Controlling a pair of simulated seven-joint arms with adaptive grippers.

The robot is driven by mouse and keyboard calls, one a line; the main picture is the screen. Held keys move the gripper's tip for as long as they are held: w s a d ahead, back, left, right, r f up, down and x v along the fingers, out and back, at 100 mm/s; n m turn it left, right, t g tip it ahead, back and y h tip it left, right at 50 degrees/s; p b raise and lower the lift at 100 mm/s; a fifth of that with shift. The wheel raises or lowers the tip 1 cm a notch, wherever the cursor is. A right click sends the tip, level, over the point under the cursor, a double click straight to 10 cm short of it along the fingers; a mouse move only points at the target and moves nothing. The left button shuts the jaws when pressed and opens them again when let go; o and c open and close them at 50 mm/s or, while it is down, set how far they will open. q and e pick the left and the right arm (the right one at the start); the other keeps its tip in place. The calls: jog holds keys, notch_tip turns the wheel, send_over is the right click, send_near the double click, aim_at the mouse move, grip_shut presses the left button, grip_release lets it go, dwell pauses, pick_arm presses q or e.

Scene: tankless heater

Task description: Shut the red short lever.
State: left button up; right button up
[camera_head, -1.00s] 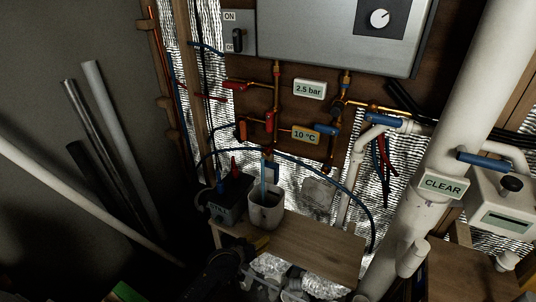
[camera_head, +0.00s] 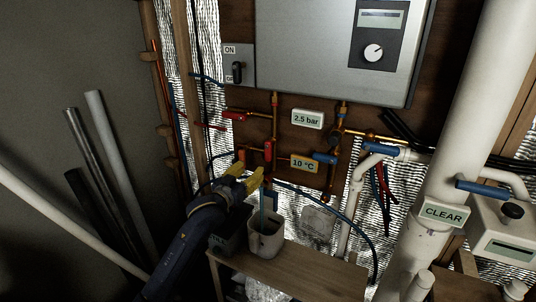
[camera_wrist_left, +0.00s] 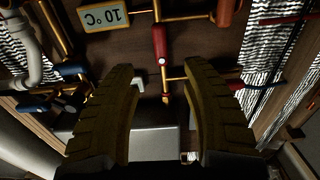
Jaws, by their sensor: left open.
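Two red levers sit on the copper pipes. One red lever (camera_head: 268,151) hangs upright beside the 10 °C label; it also shows in the left wrist view (camera_wrist_left: 160,42). I cannot tell which is the short one. My left gripper (camera_head: 250,178), with yellow fingers, is just below the upright lever. In the left wrist view its fingers (camera_wrist_left: 160,68) are apart and empty, with the upright lever's lower part between their tips in the picture.
A white cup (camera_head: 266,238) and a dark container (camera_head: 230,243) stand on the wooden shelf (camera_head: 290,270) below the gripper. A blue hose (camera_head: 345,215) curves to the right. A blue lever (camera_head: 325,158) and the 10 °C label (camera_head: 304,163) are right of the upright lever.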

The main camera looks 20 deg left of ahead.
aim_at(267, 154)
pick_arm(q)
jog(key=w, duration=0.4)
jog(key=w+d, duration=0.1)
jog(key=w, duration=0.4)
jog(key=w+d, duration=0.1)
jog(key=w, duration=0.3)
jog(key=shift+w+d, duration=0.2)
jog(key=shift+w, duration=0.2)
grip_shut()
